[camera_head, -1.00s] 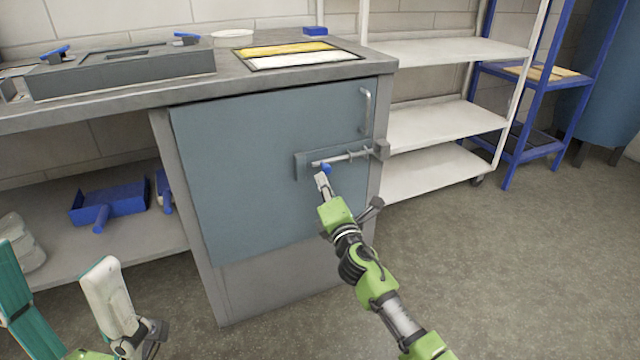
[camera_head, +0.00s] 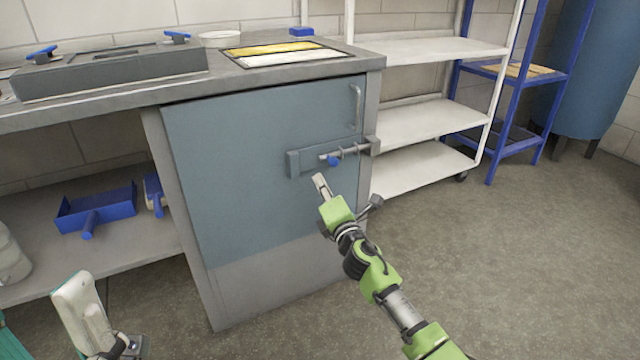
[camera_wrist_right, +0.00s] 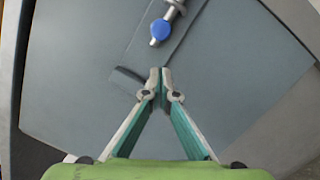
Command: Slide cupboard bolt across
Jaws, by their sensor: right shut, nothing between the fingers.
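The cupboard bolt (camera_head: 350,152) is a grey metal rod on a plate (camera_head: 307,165) across the blue-grey cupboard door (camera_head: 240,180). Its blue knob (camera_head: 333,160) is near the middle of the plate. The rod's right end reaches the bracket (camera_head: 373,145) at the cupboard's right side; how deep it sits there is unclear. My right gripper (camera_head: 318,179) is shut and empty, below and left of the knob, apart from it. The right wrist view shows the closed fingertips (camera_wrist_right: 160,74) below the knob (camera_wrist_right: 161,29). My left gripper (camera_head: 42,302) is low at left, fingers spread, partly out of frame.
A door handle (camera_head: 356,105) is above the bolt. The worktop (camera_head: 205,88) edge overhangs the door. A white shelf unit (camera_head: 425,120) stands to the right. A blue dustpan (camera_head: 97,208) lies on the left lower shelf. The floor (camera_head: 500,260) at right is clear.

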